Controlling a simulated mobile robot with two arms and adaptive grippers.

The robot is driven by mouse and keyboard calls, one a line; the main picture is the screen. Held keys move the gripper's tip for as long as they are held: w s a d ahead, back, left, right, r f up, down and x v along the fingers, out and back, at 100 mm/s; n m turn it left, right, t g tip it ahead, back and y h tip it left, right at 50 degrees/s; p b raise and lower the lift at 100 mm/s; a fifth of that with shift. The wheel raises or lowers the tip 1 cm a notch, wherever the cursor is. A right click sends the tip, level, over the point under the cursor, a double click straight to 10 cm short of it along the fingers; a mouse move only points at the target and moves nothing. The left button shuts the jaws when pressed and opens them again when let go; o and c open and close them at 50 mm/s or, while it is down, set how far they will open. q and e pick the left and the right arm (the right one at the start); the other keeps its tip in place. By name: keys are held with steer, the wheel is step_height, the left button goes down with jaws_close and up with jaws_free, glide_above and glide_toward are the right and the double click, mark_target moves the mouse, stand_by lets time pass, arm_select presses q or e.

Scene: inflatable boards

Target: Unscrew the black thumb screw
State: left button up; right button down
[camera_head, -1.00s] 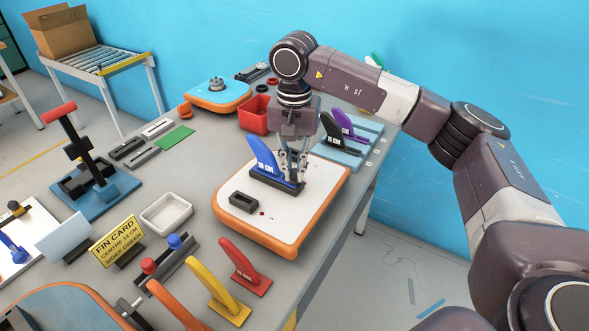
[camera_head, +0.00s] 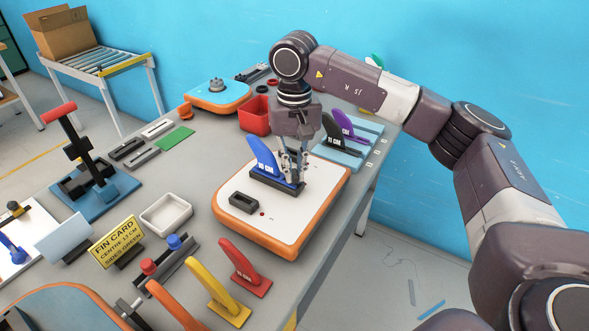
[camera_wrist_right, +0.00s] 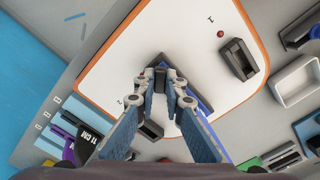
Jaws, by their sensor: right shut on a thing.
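The white board with an orange edge (camera_head: 312,207) lies on the table, and a blue fin (camera_head: 263,154) stands upright in a long black fin box (camera_head: 268,184) on it. My right gripper (camera_head: 292,180) points down at the right end of that box, beside the fin. In the right wrist view its fingertips (camera_wrist_right: 164,80) are closed in on something small at the box's end. My left gripper is not in view.
A shorter black box (camera_head: 243,202) sits empty on the board's near half. Black and purple fins (camera_head: 343,122) stand on a blue tray behind the gripper. A red bin (camera_head: 254,114), a white tray (camera_head: 166,214) and red, yellow and orange fins (camera_head: 240,262) stand around the board.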

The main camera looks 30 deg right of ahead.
steer(key=shift+f, duration=0.15)
steer(key=shift+s+n, duration=0.1)
steer(key=shift+n, duration=1.7)
steer(key=n, duration=0.3)
steer(key=c, duration=1.9)
jaws_free()
steer(key=shift+c, duration=0.2)
